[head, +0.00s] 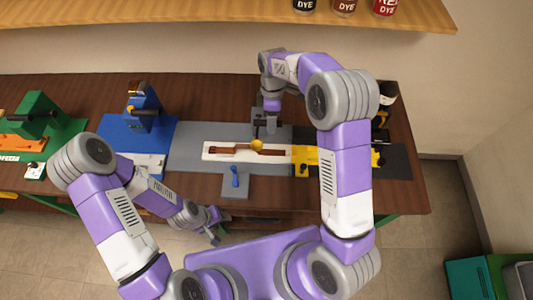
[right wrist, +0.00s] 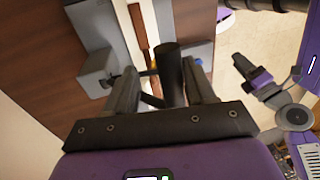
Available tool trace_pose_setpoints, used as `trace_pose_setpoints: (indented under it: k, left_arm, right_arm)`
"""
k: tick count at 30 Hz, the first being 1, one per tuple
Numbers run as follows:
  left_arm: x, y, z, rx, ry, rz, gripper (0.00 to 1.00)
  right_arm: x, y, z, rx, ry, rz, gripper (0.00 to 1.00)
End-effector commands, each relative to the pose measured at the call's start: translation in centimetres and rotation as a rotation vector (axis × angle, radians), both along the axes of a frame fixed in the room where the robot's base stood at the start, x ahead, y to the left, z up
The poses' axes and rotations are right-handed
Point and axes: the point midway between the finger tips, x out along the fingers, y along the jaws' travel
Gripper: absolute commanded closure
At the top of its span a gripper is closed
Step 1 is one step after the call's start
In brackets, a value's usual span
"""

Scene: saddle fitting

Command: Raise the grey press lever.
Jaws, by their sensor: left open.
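The grey press (head: 259,126) stands at the back of the grey station, partly hidden by my right gripper. In the right wrist view its grey body (right wrist: 97,68) shows at the left. The dark round handle of the press lever (right wrist: 168,72) stands between the fingers of my right gripper (right wrist: 165,85). The fingers are apart with a gap on each side of the handle, so this gripper is open around it. My left gripper (head: 213,226) is open and empty at the table's front edge, away from the press.
A brown strap (head: 225,150) lies on a white plate (head: 210,158) before the press, beside an orange-yellow round part (head: 257,144). A blue-handled tool (head: 235,177) is in front. Blue (head: 143,110) and green (head: 40,115) stations stand left; a yellow fixture (head: 304,158) is right.

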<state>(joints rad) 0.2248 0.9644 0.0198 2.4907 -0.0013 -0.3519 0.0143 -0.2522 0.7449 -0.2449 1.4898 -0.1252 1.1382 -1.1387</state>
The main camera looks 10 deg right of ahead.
Motion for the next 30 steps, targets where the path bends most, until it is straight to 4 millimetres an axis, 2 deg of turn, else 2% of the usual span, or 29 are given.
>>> trace_pose_setpoints:
  k: [8, 30]
  left_arm:
    - [0.0, 0.0, 0.4, 0.000, 0.000, 0.000, 0.52]
    - [0.0, 0.0, 5.0, 0.000, 0.000, 0.000, 0.52]
  right_arm:
    - [0.2, 0.0, 0.5, 0.001, -0.003, 0.000, 0.49]
    - [1.1, -0.3, 6.0, 0.002, -0.001, 0.000, 0.49]
